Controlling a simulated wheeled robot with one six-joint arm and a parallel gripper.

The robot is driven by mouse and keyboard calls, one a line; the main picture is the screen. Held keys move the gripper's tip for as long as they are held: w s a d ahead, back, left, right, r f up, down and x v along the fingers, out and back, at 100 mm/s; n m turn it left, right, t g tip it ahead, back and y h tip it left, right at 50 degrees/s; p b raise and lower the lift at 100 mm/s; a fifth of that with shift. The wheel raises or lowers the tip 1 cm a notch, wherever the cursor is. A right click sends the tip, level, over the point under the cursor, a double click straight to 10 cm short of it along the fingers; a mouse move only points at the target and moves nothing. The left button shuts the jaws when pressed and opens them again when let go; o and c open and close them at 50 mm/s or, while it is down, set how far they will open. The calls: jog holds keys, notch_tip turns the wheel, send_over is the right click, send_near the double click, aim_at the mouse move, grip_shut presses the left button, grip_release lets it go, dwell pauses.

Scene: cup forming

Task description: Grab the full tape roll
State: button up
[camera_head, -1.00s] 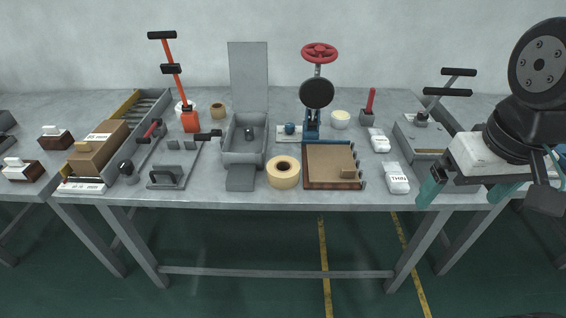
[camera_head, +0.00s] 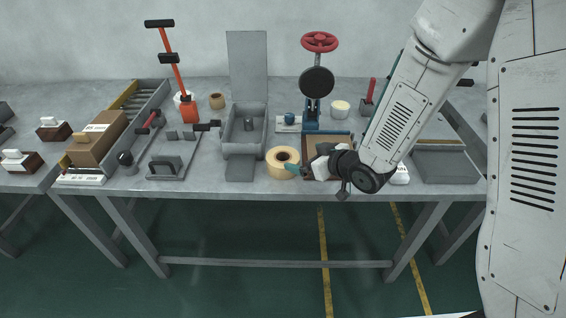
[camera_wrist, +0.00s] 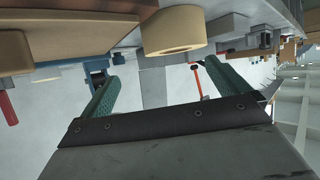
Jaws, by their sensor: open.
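The full tape roll (camera_head: 279,171) is a large cream ring with a dark core hole. It lies flat near the front middle of the table in the head view. In the wrist view the tape roll (camera_wrist: 172,30) shows large at the top, above the space between my fingers. I cannot tell whether a finger touches the roll.
A grey open box (camera_head: 244,148) stands left of the roll. A brown-topped tray (camera_head: 341,137) is right of it, partly hidden by my arm. A smaller brown roll (camera_head: 217,102) and a blue press with a red wheel (camera_head: 320,42) stand behind. The table's front edge is close.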

aim_at(278, 155)
jog(key=shift+s+a+f+y, duration=0.25)
jog(key=shift+a+f+y, duration=0.35)
jog(key=shift+a, duration=0.25)
jog(key=x, duration=0.7)
jog(key=shift+w+a, duration=0.1)
jog(key=shift+a, duration=0.3)
jog(key=c, duration=0.9)
